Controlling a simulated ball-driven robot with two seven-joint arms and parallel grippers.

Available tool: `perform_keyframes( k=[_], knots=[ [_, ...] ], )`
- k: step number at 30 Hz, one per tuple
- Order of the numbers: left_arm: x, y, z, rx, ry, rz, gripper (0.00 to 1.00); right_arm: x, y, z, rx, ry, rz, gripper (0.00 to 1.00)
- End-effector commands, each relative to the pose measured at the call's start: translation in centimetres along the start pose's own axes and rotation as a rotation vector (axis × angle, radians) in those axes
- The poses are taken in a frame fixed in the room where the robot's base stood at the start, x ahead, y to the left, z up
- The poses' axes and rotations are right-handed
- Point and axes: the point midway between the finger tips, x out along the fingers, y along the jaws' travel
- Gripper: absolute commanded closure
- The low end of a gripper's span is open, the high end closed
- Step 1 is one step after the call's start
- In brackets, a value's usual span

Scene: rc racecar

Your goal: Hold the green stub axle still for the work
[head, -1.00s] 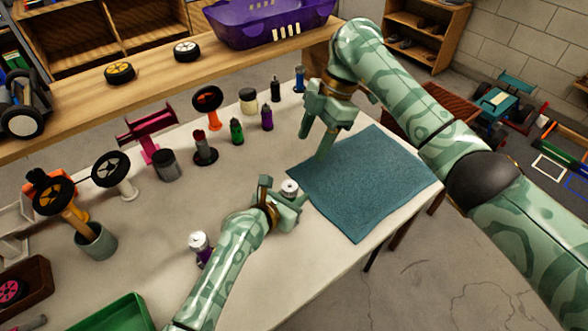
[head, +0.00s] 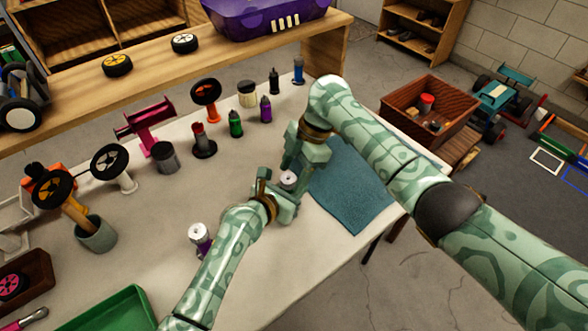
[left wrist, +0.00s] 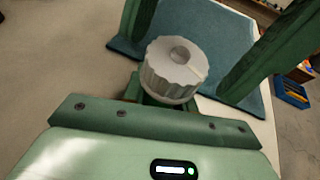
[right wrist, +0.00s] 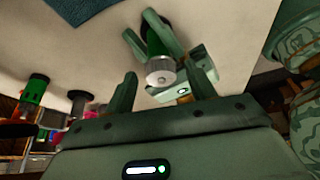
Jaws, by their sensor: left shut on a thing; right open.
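My right gripper (head: 293,168) is open. In the head view the cap (head: 288,178) shows between the two grippers.
A teal mat (head: 350,195) lies right of the grippers. A purple stub axle with a white cap (head: 199,234) stands left of my left forearm. Small bottles (head: 235,124), wheels on stands (head: 110,160) and a green tray (head: 110,312) occupy the table's left and back.

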Motion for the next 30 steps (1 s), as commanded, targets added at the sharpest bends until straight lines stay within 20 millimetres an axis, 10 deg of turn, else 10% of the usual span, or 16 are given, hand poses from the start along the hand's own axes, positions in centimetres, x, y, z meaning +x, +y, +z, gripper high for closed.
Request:
perform_keyframes(
  k=[6, 30],
  knots=[
    [0.0, 0.0, 0.04, 0.0, -0.001, 0.0, 0.97, -0.05, 0.01, 0.0, 0.0, 0.0, 0.0, 0.9],
    [0.0, -0.06, -0.04, 0.001, 0.001, -0.001, 0.97, -0.1, -0.47, -0.03, 0.327, -0.002, 0.14, 0.9]
  ],
)
